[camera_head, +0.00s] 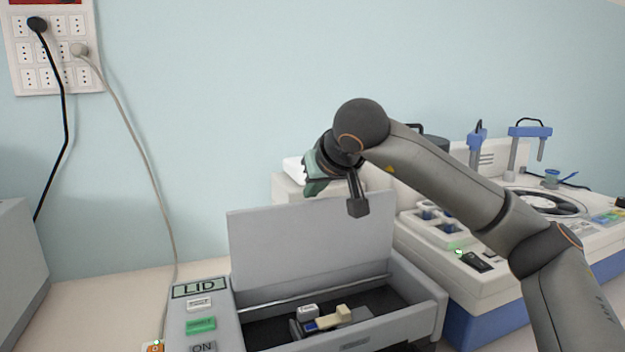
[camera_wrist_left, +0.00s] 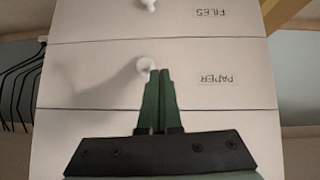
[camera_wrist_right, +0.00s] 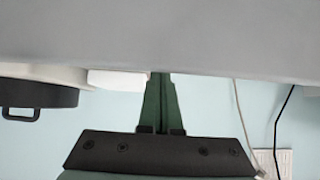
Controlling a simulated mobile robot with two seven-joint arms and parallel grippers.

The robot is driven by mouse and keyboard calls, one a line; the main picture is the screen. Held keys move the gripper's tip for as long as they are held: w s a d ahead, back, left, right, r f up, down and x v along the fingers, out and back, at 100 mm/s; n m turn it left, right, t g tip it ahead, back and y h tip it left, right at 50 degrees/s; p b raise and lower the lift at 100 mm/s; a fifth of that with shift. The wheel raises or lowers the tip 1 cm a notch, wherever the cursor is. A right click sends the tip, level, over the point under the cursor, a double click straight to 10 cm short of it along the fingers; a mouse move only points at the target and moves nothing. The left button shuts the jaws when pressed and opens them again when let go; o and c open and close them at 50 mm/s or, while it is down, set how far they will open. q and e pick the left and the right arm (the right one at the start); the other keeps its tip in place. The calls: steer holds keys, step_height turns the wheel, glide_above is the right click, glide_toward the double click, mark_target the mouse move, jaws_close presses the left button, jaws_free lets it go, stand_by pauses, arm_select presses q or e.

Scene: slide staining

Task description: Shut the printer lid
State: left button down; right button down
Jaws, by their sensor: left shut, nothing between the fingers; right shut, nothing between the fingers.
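The grey printer (camera_head: 416,315) stands on the counter with its flat lid (camera_head: 290,245) raised, standing up at the rear. Its open bay holds a few small pale and blue parts. My right gripper (camera_head: 309,190) is shut and empty, just above or behind the lid's top edge. In the right wrist view the lid (camera_wrist_right: 160,40) fills the top, and the closed fingertips (camera_wrist_right: 160,76) meet its edge in the picture; I cannot tell if they touch. My left gripper (camera_wrist_left: 160,73) is shut and empty, in front of a white drawer unit (camera_wrist_left: 90,85), beside a round knob.
A panel marked LID (camera_head: 200,290) with buttons is at the printer's left. A white and blue machine (camera_head: 470,290) stands close on the right, under my right arm. A grey box (camera_head: 20,260) is at far left. Cables hang from the wall sockets (camera_head: 50,50).

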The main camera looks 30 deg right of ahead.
steer(key=shift+s+a+f, duration=0.15)
steer(key=shift+s, duration=0.5)
steer(key=shift+s+f+b, duration=0.1)
steer(key=shift+s+b, duration=0.15)
steer(key=shift+b, duration=0.3)
steer(key=shift+s+a+t, duration=0.1)
steer(key=shift+s+t, duration=0.1)
steer(key=shift+t, duration=0.2)
steer(key=shift+s+b, duration=0.1)
steer(key=shift+b, duration=0.25)
